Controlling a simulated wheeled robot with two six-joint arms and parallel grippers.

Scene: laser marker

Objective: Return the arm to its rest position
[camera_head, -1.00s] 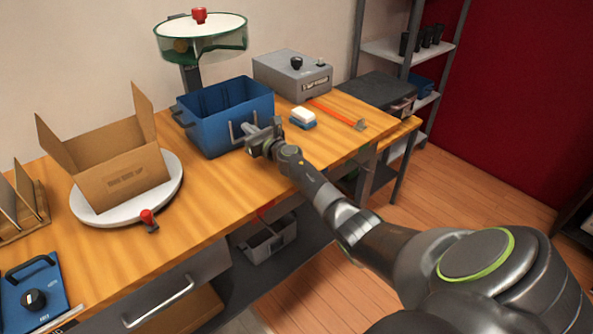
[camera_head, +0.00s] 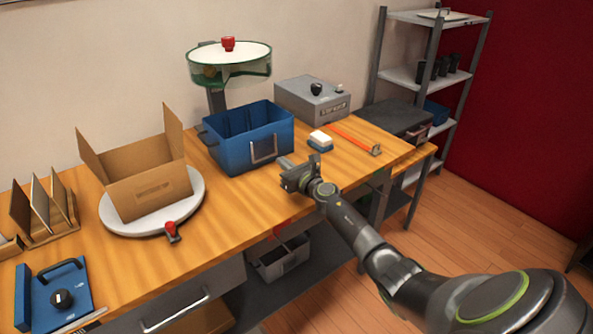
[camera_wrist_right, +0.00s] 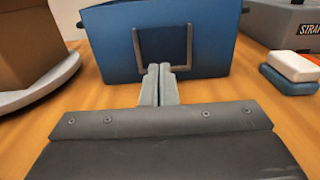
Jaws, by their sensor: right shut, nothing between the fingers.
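My right gripper (camera_head: 287,163) is over the workbench near its front edge, in front of the blue bin (camera_head: 228,155). Its two fingers are together with nothing between them, as the right wrist view (camera_wrist_right: 160,82) also shows. My right arm reaches in from the lower right. My left gripper is out of view.
An open cardboard box (camera_head: 150,190) stands on a white turntable (camera_head: 190,208) at left. A white-and-blue block (camera_head: 320,141), an orange-handled tool (camera_head: 352,138) and a grey box (camera_head: 312,100) lie right of the bin. A shelf (camera_head: 405,76) stands behind at right.

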